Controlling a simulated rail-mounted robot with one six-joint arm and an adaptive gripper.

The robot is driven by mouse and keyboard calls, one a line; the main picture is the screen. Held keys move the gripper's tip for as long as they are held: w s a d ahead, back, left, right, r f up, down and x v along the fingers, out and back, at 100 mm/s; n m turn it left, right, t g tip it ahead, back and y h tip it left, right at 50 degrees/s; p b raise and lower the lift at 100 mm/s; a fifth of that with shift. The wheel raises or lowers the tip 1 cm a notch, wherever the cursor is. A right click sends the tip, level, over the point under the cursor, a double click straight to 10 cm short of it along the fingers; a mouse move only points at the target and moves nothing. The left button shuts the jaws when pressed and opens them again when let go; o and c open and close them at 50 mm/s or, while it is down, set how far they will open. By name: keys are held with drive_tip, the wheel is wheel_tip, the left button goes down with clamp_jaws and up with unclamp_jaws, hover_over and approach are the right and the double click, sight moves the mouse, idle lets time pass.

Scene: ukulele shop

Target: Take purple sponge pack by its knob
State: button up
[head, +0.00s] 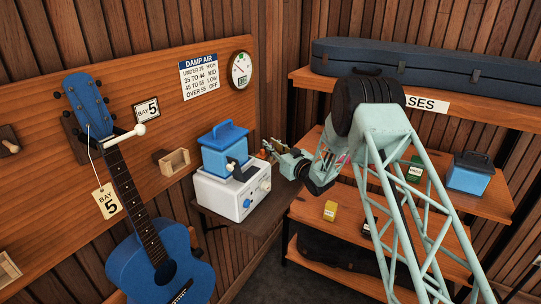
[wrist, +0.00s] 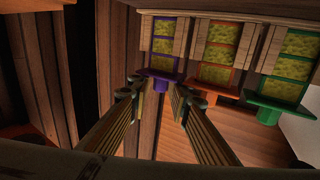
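In the wrist view the purple sponge pack (wrist: 163,45) sits in a wooden slot. It has a purple frame with yellow-green sponge pieces, and its purple knob (wrist: 159,82) sticks out at the near end. My gripper (wrist: 157,93) is open and empty. Its two fingers point at the knob, one to each side of it; I cannot tell whether the knob lies between the tips or just past them. In the head view my gripper (head: 275,151) is beside the wall board, where the packs are too small to tell apart.
An orange pack (wrist: 216,50) and a green pack (wrist: 288,68) sit in slots just right of the purple one. A white machine (head: 233,195) with a blue container (head: 225,150) stands left of my gripper. A blue ukulele (head: 148,255) hangs further left. Shelves (head: 318,210) stand right.

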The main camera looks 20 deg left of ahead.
drive_tip(key=shift+c, duration=0.2)
clamp_jaws()
drive_tip(key=shift+r, duration=0.15)
drive_tip(key=shift+r+p, duration=0.5)
drive_tip(key=shift+r, duration=4.35)
